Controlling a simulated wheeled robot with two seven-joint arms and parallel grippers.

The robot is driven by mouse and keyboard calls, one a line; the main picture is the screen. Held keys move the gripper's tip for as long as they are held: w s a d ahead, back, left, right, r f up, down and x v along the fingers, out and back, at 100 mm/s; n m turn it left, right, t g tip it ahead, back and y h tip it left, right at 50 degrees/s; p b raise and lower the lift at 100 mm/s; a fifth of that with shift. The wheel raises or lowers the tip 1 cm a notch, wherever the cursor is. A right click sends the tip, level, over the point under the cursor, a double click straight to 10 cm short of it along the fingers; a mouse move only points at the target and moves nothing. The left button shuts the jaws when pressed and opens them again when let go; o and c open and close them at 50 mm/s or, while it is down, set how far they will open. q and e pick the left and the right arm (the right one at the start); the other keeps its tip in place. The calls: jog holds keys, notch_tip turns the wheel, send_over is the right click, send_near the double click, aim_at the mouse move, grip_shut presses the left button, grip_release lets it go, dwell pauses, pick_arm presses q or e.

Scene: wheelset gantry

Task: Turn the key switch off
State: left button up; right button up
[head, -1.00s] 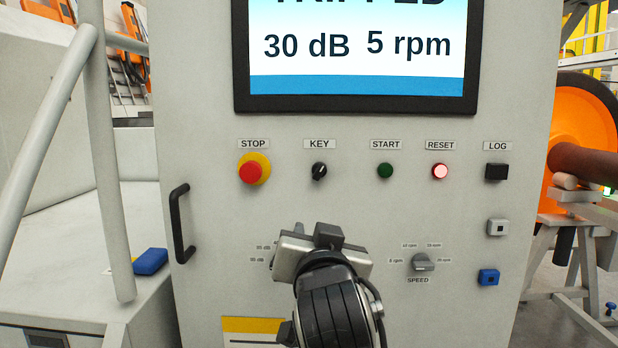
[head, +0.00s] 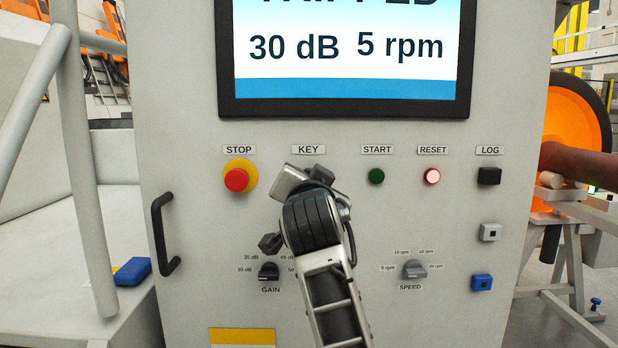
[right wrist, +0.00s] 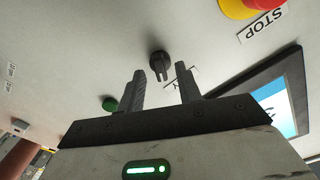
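The KEY label (head: 308,149) shows on the panel in the head view, but the key switch below it is hidden behind my right gripper (head: 308,178). In the right wrist view the black key switch (right wrist: 159,66) stands out from the panel. It lies beyond and between the two fingers of my right gripper (right wrist: 163,88), which are apart with nothing between them. The fingertips look short of the switch; I cannot tell the exact gap. My left gripper is not in view.
The red STOP button (head: 236,180) is left of the key, and the green START button (head: 376,176) is right of it. The lit RESET button (head: 432,176), GAIN knob (head: 268,271) and SPEED knob (head: 414,269) share the panel. A black handle (head: 163,234) juts out at left.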

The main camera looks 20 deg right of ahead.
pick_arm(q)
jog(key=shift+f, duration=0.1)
pick_arm(e)
jog(key=shift+x, duration=1.05)
jog(key=c, duration=0.7)
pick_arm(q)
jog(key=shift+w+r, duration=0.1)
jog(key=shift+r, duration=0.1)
